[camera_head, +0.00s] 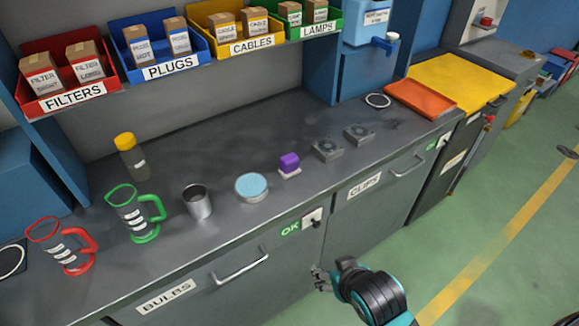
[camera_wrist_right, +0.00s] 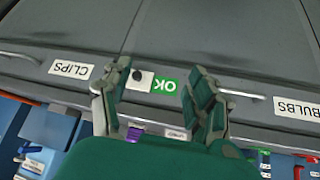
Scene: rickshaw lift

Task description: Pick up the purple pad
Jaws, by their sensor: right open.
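The purple pad (camera_head: 289,161) is a small purple block on a white base on the grey counter, between a round light-blue-topped tin (camera_head: 251,187) and two dark grey square blocks. My right gripper (camera_head: 320,279) is in front of the counter's cabinet face, lower than the counter top and apart from the pad. In the right wrist view its two fingers (camera_wrist_right: 150,95) are spread with nothing between them. A bit of purple, likely the pad (camera_wrist_right: 134,133), shows there beyond the left finger, partly hidden by my gripper's body. My left gripper is not in view.
A grey metal cup (camera_head: 197,202), a green jug (camera_head: 137,215) and a red jug (camera_head: 63,247) stand left of the tin. The cabinet front has protruding handles (camera_head: 240,266). Labelled bins (camera_head: 167,63) line the shelf above. Green floor at right is open.

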